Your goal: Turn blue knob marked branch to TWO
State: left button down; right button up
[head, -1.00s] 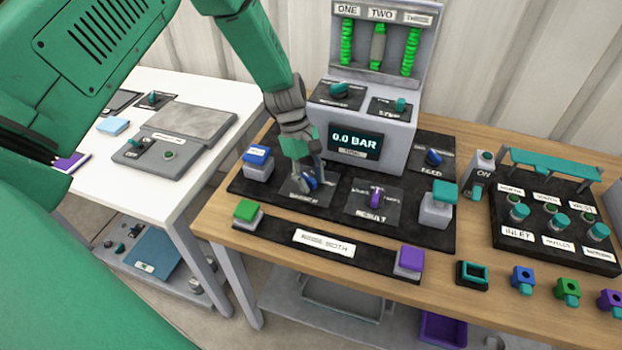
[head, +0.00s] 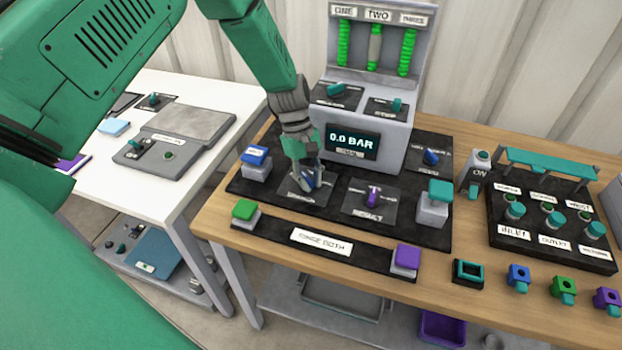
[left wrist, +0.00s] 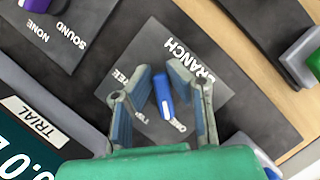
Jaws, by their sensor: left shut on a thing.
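The blue knob (head: 309,180) sits on a dark plate at the left of the black panel. In the left wrist view the plate reads BRANCH, and the blue knob (left wrist: 163,97) has a white mark at its lower end, towards the ONE label. Other labels around it are partly hidden by the fingers. My right gripper is not in view.
A purple RESULT knob (head: 374,196) is right of it. A blue button (head: 255,156) and a green button (head: 244,210) stand to the left. The display box (head: 352,141) reads 0.0 BAR just behind. A teal button (head: 440,190) stands to the right.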

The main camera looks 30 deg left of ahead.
pick_arm(q)
jog(key=m, duration=0.1)
jog(key=m+g+y, duration=0.1)
jog(key=m, duration=0.3)
jog(key=shift+s+a+g+p, duration=0.1)
jog(key=shift+s+g+p, duration=0.2)
jog(key=shift+g, duration=0.1)
jog(key=m, duration=0.1)
jog(key=m+y, duration=0.1)
jog(key=m, duration=0.1)
jog(key=m+y, duration=0.1)
jog(key=m, duration=0.1)
jog(key=shift+s+a+g, duration=0.15)
jog(key=shift+a+g, duration=0.25)
jog(key=shift+m, duration=0.3)
jog(key=c, duration=1.5)
grip_release()
jog(key=shift+c, duration=0.2)
jog(key=shift+w+a+r, duration=0.1)
jog(key=shift+w+r, duration=0.1)
jog(key=shift+r, duration=0.15)
jog(key=v, duration=1.1)
